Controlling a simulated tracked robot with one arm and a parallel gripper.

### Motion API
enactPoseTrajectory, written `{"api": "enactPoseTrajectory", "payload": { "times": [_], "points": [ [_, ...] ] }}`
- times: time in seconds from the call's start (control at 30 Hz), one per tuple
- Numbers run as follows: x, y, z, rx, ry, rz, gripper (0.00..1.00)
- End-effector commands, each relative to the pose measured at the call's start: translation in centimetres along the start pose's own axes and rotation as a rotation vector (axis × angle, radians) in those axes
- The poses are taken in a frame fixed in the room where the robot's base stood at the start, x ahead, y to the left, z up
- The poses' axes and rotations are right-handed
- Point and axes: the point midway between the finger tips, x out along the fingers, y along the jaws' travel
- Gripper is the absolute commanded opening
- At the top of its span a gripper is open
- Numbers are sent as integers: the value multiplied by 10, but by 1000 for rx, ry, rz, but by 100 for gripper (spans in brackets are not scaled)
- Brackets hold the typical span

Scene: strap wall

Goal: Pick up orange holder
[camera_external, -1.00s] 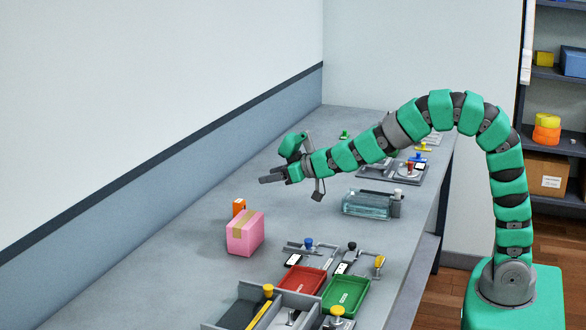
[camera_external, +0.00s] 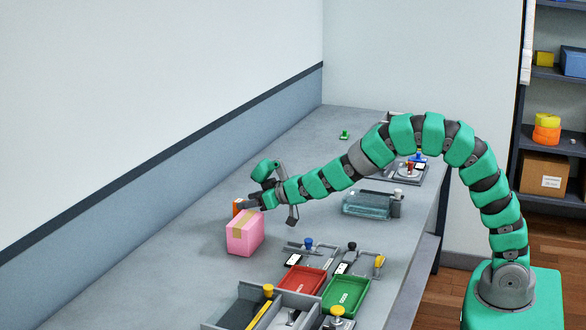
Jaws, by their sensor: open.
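The orange holder (camera_external: 236,209) is a small orange block standing on the grey bench, just behind a pink box (camera_external: 244,235) with a tan strip. Only its upper left part shows; the pink box and my gripper hide the rest. My gripper (camera_external: 244,204) is open, with its dark fingers pointing left at the top of the orange holder. In this view the fingers overlap the holder's right side. I cannot tell whether they touch it or are around it.
A clear glass container (camera_external: 368,204) lies to the right on the bench. A red tray (camera_external: 302,281), a green tray (camera_external: 346,293) and a grey divided tray (camera_external: 262,308) stand at the front. The bench left of the holder is clear up to the wall.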

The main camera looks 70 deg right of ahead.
Motion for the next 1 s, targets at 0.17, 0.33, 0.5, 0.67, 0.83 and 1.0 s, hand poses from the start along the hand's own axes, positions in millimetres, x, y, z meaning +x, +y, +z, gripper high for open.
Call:
{"api": "enactPoseTrajectory", "payload": {
  "times": [0.17, 0.33, 0.5, 0.67, 0.83, 1.0],
  "points": [
    [10, 0, 0, 0, 0, 0, 53],
    [18, 1, -1, 0, 1, 1, 53],
    [37, 1, 2, 0, 0, 1, 53],
    [55, 1, -1, 0, 3, 1, 53],
    [65, 0, 1, 0, -2, 0, 53],
    [65, 0, 0, 0, -1, 0, 53]
  ]
}}
